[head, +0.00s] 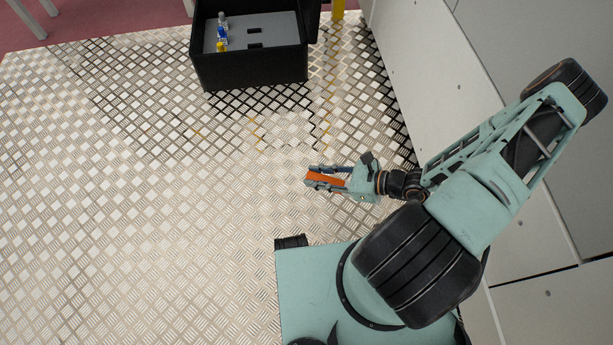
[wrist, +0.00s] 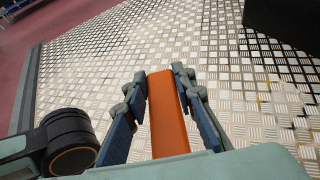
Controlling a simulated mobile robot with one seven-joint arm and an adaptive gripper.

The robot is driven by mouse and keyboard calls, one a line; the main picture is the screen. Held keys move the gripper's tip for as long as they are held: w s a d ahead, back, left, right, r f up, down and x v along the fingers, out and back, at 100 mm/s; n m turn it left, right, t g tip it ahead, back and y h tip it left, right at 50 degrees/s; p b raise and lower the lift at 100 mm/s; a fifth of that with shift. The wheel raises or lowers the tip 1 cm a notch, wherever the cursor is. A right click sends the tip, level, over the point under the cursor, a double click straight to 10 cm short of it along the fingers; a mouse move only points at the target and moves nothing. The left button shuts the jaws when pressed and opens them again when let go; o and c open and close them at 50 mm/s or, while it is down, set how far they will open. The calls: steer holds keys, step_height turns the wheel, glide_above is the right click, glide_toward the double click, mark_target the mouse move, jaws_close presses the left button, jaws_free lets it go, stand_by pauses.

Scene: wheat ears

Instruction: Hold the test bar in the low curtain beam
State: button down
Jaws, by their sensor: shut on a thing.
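The orange bar, which I take as the test bar (head: 326,180), is held between the two fingers of my gripper (head: 309,177). In the wrist view the bar (wrist: 168,118) lies lengthwise between the blue finger pads, its far end near the fingertips. My gripper is shut on it and reaches to the left, over the metal floor, in the head view. I cannot make out a beam in either view.
An open black case (head: 250,74) sits on the tread-plate floor (head: 130,200), with a grey insert and small white, blue and yellow-topped items. Grey wall panels (head: 445,90) run along the right. Floor to the left of my gripper is clear.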

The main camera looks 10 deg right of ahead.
steer(key=d+b, duration=0.2)
steer(key=d, duration=0.9)
steer(key=shift+d, duration=0.4)
stand_by(1.0)
steer(key=shift+a+p, duration=0.7)
steer(key=shift+a, duration=5.35)
steer(key=shift+r, duration=0.1)
steer(key=w+d+r+m+t, duration=0.15)
steer(key=w+r, duration=0.25)
steer(key=r, duration=0.4)
steer(key=w+d+r+h, duration=0.1)
steer(key=w+d+r, duration=0.2)
steer(key=w+r, duration=0.3)
steer(key=w+d+r+t, duration=0.1)
steer(key=w+d+r, duration=0.2)
steer(key=r, duration=0.6)
step_height(320, 180, up, 33)
steer(key=w+a+p, duration=0.1)
steer(key=a+p, duration=0.1)
steer(key=p, duration=2.8)
steer(key=shift+m+p, duration=0.35)
steer(key=shift+p, duration=0.05)
